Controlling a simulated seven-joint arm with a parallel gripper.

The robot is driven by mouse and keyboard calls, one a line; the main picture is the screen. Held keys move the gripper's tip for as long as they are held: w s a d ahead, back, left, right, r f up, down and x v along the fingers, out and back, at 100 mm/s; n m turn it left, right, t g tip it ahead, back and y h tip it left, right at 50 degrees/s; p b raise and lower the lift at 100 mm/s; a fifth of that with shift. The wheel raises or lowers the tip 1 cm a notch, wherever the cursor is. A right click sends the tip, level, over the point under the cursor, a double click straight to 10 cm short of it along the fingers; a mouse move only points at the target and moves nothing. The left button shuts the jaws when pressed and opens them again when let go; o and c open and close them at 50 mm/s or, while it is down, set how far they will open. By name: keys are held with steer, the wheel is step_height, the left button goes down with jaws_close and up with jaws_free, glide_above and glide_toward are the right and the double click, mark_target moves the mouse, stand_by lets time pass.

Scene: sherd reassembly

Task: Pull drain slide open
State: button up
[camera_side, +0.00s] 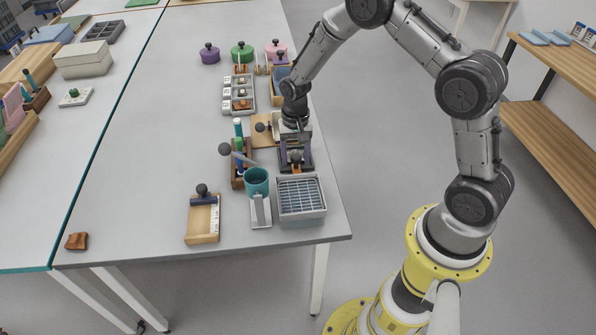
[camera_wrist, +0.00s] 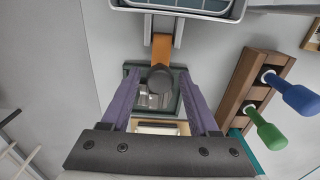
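The drain slide appears to be an orange-brown strip (camera_wrist: 161,48) with a dark round knob (camera_wrist: 160,80) at its end, set in a dark frame (camera_wrist: 179,78). In the side view the knob (camera_side: 296,156) and strip (camera_side: 296,168) sit just behind the grey grated basin (camera_side: 301,214). My gripper (camera_wrist: 161,76) has two purple fingers, apart on either side of the knob, with a visible gap to each. It points down at the dark frame in the side view (camera_side: 295,158). Contact with the knob does not show.
A teal cup (camera_side: 257,181) on a white stand and a wooden rack (camera_side: 238,178) with coloured handles stand close on the left. A wooden tray (camera_side: 203,222) lies front left. Pale boxes (camera_side: 239,96) and lidded pots (camera_side: 242,51) stand behind. The table's left is mostly clear.

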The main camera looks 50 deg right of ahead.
steer(key=shift+r, duration=2.7)
steer(key=s+a+r+n+t, duration=0.1)
steer(key=s+a+r+t, duration=0.15)
steer(key=r, duration=0.95)
steer(key=s+a+r+n+t, duration=0.15)
steer(key=s+r, duration=0.25)
steer(key=r, duration=0.7)
steer(key=s+a+r+n+t, duration=0.2)
steer(key=s+r, duration=0.3)
steer(key=s, duration=0.5)
steer(key=s+f+n, duration=0.4)
steer(key=s, duration=0.6)
steer(key=shift+f, duration=0.4)
